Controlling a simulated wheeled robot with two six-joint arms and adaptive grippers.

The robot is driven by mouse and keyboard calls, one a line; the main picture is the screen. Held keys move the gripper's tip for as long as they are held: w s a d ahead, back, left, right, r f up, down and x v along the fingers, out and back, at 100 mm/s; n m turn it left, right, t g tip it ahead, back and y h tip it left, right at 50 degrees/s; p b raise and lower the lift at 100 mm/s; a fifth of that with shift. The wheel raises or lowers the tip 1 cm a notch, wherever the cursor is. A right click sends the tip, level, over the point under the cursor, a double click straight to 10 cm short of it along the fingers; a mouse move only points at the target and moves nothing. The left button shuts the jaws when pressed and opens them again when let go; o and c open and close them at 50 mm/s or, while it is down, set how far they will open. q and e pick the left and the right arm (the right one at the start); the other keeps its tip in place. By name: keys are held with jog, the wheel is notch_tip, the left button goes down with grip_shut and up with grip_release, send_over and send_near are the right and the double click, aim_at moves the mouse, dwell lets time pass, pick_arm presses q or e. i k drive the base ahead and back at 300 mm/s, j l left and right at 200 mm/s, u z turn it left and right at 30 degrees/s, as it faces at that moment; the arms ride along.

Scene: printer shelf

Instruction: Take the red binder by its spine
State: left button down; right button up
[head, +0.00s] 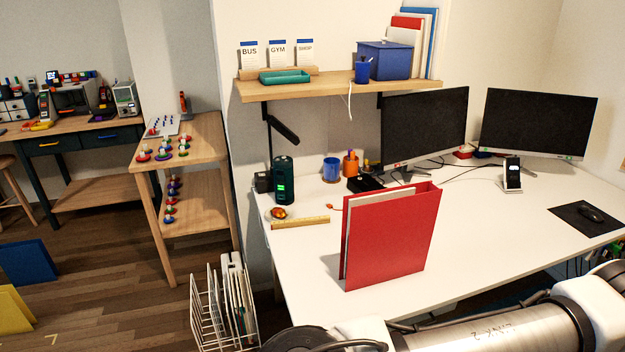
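The red binder (392,242) stands upright on the white desk (480,235), close to its front edge. A broad red face is toward me, and pale pages show at its top and left edge. I cannot tell for sure which side is the spine. Neither of my grippers is in view. One of my arms' links crosses the bottom right, in front of the desk edge, and no gripper touches the binder in this view.
Two monitors (424,124) stand at the back of the desk. A ruler (300,222), a dark green device (284,180) and a blue mug (331,169) are left of the binder. A white wire rack (208,311) stands on the floor. The desk right of the binder is mostly clear.

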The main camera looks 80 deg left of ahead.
aim_at(387, 233)
jog(key=u, duration=2.55)
jog(key=i+l+u, duration=0.15)
jog(key=l+u, duration=0.3)
jog(key=l, duration=0.65)
jog(key=l+u, duration=0.45)
jog(key=l, duration=0.6)
